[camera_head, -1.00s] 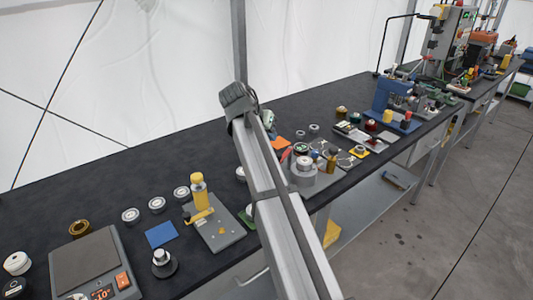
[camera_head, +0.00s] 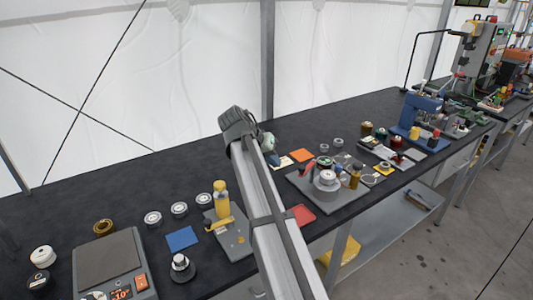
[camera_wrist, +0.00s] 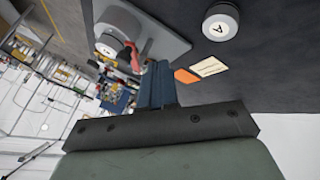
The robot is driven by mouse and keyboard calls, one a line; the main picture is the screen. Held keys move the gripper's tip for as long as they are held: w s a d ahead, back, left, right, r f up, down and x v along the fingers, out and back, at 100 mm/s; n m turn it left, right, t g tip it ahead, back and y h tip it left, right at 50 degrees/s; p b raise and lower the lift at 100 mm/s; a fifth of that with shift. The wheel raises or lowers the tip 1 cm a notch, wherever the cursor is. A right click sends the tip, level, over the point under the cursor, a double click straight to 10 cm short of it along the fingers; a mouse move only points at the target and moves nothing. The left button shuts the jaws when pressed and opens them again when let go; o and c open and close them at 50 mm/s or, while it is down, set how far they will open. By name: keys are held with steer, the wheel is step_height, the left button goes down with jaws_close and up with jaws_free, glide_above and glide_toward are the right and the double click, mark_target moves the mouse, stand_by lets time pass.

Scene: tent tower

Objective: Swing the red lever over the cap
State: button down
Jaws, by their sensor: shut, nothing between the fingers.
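The red lever (camera_head: 306,168) stands at the left side of a grey fixture plate (camera_head: 312,197), beside a grey cylinder with a pale round top (camera_head: 327,177). I cannot tell for sure that this top is the cap. The lever also shows in the wrist view (camera_wrist: 133,57), beside the large cylinder and just beyond my fingers. My gripper (camera_wrist: 157,70) is shut and empty, apart from the lever as far as I can tell.
A yellow-topped stand (camera_head: 221,200), a scale (camera_head: 108,265) and several round discs are to the left. A blue press (camera_head: 420,115) stands to the right.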

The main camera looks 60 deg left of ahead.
steer(key=shift+w+d+f, duration=0.3)
steer(key=shift+w+d, duration=0.15)
steer(key=shift+w, duration=0.3)
steer(key=shift+w+d+f, duration=0.3)
steer(key=shift+w+d, duration=0.15)
steer(key=shift+w, duration=0.25)
steer(key=shift+w+d+f, duration=0.3)
steer(key=shift+w+d, duration=0.15)
steer(key=shift+w, duration=0.3)
steer(key=shift+d, duration=0.15)
